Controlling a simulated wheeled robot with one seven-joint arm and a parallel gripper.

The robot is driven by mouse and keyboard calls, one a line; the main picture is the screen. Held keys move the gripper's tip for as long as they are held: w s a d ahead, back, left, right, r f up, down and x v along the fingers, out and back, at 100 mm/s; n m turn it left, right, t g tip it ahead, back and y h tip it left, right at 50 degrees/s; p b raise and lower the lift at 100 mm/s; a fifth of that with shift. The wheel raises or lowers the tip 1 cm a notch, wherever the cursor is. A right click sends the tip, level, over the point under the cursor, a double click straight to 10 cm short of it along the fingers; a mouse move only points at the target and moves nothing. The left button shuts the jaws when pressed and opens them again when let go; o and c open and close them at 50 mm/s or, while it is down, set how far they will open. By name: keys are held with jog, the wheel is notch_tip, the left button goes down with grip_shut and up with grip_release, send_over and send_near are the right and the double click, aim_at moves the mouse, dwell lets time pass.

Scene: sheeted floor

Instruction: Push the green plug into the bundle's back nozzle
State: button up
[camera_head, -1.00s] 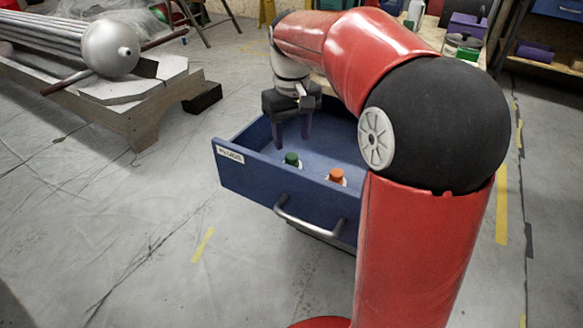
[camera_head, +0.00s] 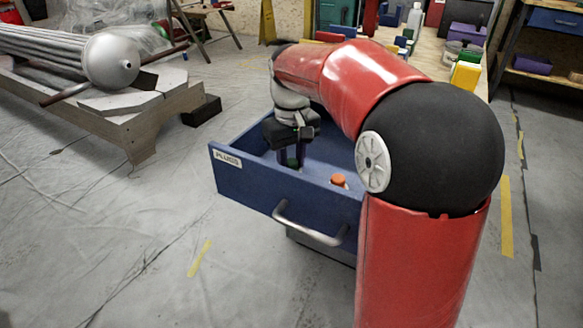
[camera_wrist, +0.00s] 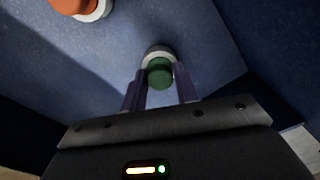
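The green plug (camera_wrist: 159,73) stands upright in a pale round seat on the floor of the open blue drawer (camera_head: 262,190). My gripper (camera_head: 291,161) is down inside the drawer, pointing at the floor. In the wrist view its two purple fingers (camera_wrist: 161,76) stand one on each side of the plug, close to it. They look open, with no clear grip on it. The tube bundle (camera_head: 40,46) lies on a wooden stand at left. Its near end is a silver dome (camera_head: 106,64) with a small nozzle (camera_head: 126,64); its far end is out of view.
An orange plug (camera_head: 339,180) sits in the drawer to the right; it also shows in the wrist view (camera_wrist: 75,4). The drawer walls surround my gripper. A cluttered workbench (camera_head: 428,63) is behind.

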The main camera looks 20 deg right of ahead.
aim_at(291, 160)
jog(key=shift+c, duration=1.1)
jog(key=shift+r, duration=0.2)
jog(key=shift+r+p, duration=4.15)
jog(key=shift+p, duration=0.05)
jog(key=o, duration=0.5)
jog(key=shift+f, duration=0.1)
jog(key=c, duration=0.4)
jog(key=shift+w, duration=0.1)
jog(key=shift+c, duration=0.2)
